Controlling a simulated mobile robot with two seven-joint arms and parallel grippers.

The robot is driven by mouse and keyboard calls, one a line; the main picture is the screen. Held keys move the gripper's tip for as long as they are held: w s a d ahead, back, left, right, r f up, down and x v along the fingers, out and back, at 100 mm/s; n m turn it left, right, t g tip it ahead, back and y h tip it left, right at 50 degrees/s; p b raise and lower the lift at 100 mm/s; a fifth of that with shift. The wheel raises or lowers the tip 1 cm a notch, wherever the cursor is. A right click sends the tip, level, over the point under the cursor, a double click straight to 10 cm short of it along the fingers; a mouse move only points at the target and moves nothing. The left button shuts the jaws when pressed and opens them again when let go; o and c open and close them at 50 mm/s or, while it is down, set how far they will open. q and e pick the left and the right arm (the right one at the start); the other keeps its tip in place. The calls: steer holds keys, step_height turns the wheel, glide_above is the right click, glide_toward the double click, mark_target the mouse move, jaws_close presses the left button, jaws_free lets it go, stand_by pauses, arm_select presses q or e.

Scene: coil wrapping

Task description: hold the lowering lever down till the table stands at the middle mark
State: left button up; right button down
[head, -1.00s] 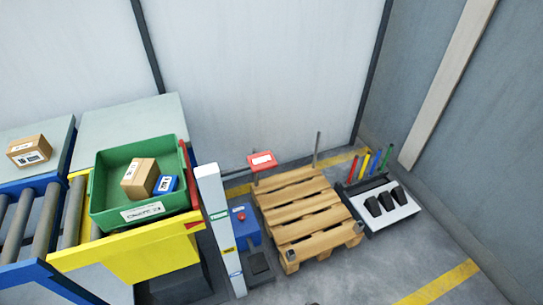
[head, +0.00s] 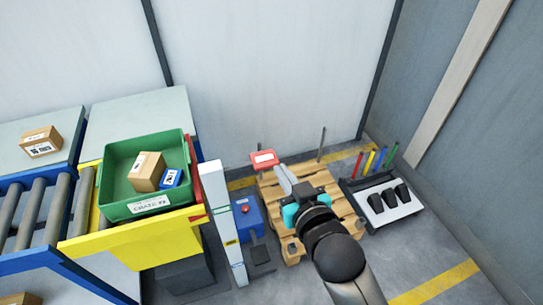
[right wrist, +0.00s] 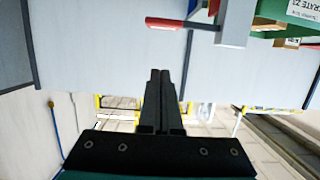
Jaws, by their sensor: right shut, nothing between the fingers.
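The yellow lift table (head: 135,247) carries a green crate (head: 112,170) holding a carton and a small blue box. A red pointer (head: 196,217) at its right edge stands close to the upper, green mark (head: 221,210) of the white post (head: 212,180). The middle, yellow mark (head: 231,242) is lower. A blue unit (head: 244,212) with a red knob and a dark pedal-like plate (head: 260,254) stands right of the post; I cannot tell which part is the lowering lever. My right gripper (head: 281,168) is shut and empty above the pallet, also seen in the right wrist view (right wrist: 160,74).
The wooden pallet (head: 290,248) lies beneath my right arm. A tray (head: 405,212) with black pieces and coloured rods stands right of it. Rollers (head: 38,210) run at left.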

steer(key=shift+r, duration=0.4)
steer(key=b, duration=0.2)
glide_above(268, 165)
step_height(268, 165, down, 2)
steer(key=shift+s+f, duration=0.1)
steer(key=shift+f, duration=0.15)
step_height(268, 165, down, 3)
steer(key=shift+r+b, duration=0.15)
steer(key=shift+b, duration=0.35)
steer(key=shift+f, duration=0.7)
